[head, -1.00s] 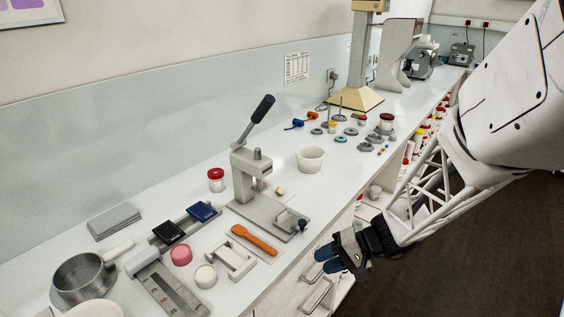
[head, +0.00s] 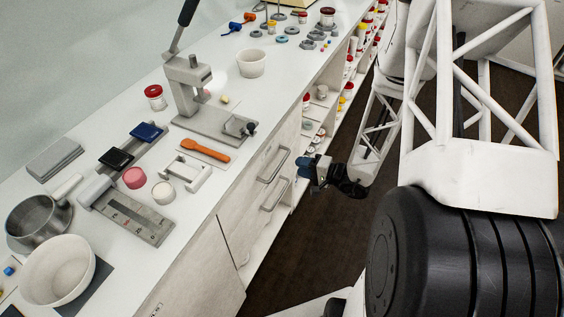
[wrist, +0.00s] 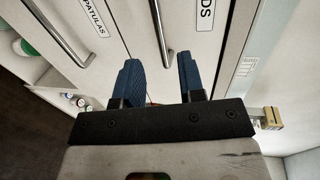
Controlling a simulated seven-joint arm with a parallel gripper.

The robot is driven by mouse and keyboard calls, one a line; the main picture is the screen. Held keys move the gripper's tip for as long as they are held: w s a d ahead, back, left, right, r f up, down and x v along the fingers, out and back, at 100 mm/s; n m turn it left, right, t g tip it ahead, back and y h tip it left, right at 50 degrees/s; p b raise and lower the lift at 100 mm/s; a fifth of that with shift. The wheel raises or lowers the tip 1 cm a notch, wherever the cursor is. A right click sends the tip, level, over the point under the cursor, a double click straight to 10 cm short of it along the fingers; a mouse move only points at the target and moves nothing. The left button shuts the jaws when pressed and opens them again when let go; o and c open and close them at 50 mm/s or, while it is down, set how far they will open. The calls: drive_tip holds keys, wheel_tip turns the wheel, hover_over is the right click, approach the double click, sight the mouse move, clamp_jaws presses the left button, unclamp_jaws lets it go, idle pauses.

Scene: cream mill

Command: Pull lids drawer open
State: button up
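The lids drawer (wrist: 195,50) fills the middle of the wrist view, with a label partly cut off to "DS". Its silver bar handle (wrist: 161,30) runs down toward the gap between my fingers. In the head view this is the upper handle (head: 273,165) on the bench front, and the drawer looks shut. My gripper (wrist: 160,78) is open, with two blue fingers spread and nothing held. In the head view my gripper (head: 304,166) is just right of the handles. Whether a finger touches the handle cannot be told.
The spatulas drawer handle (wrist: 62,28) is beside it, shown as the lower handle (head: 275,194) in the head view. Open shelves with jars (head: 306,101) lie beyond the drawers. The white worktop (head: 232,182) overhangs the drawers. Dark floor (head: 310,235) is clear in front.

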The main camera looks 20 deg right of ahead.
sight(282, 161)
drive_tip(key=shift+w+a, duration=0.15)
drive_tip(key=shift+x, duration=3.7)
drive_tip(key=shift+c, duration=0.3)
clamp_jaws()
